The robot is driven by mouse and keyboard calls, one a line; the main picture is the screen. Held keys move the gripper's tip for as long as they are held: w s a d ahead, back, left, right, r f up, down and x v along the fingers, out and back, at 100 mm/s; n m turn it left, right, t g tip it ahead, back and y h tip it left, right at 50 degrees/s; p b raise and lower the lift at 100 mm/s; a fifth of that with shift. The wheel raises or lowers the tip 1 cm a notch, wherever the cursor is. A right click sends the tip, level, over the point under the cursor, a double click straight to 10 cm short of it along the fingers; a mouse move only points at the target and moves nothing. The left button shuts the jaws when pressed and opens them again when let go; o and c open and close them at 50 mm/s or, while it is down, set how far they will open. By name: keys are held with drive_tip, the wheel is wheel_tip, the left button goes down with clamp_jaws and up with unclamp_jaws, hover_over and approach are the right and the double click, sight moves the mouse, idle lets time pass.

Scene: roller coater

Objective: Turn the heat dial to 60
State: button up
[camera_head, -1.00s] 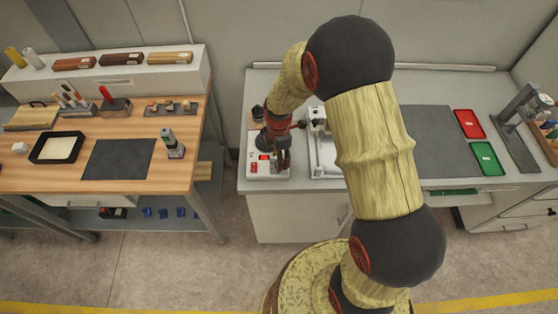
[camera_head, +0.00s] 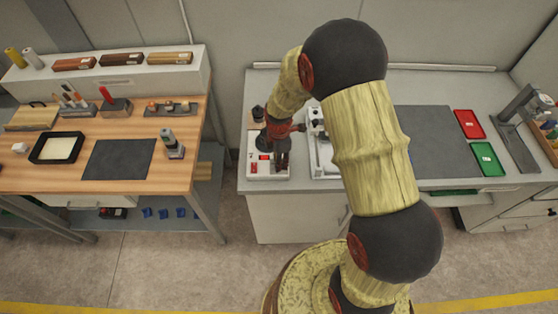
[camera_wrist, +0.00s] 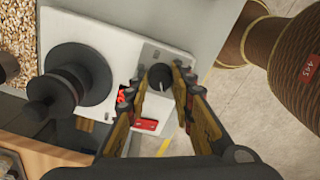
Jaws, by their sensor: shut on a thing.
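The heat dial (camera_wrist: 160,76) is a round black knob with a white pointer line, on the white panel of the control box (camera_wrist: 112,58). My gripper (camera_wrist: 161,72) has one fingertip on each side of the dial and is shut on it. In the head view my gripper (camera_head: 281,168) points down at the right part of the white control box (camera_head: 256,176). The fingers hide the dial there. The scale and its numbers cannot be read in either view.
A red switch (camera_wrist: 145,125) sits on the panel close to the fingers. A large black stepped round part (camera_wrist: 75,82) stands left of the dial. The box is near the counter's front edge. A wooden workbench (camera_head: 190,155) stands to the left across a gap.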

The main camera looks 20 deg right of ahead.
clamp_jaws()
drive_tip(key=m, duration=0.5)
drive_tip(key=shift+m, duration=0.4)
drive_tip(key=m, duration=0.3)
drive_tip(key=shift+m, duration=0.4)
drive_tip(key=m, duration=0.3)
drive_tip(key=shift+m+b, duration=0.3)
drive_tip(key=m, duration=1)
drive_tip(key=shift+m, duration=0.4)
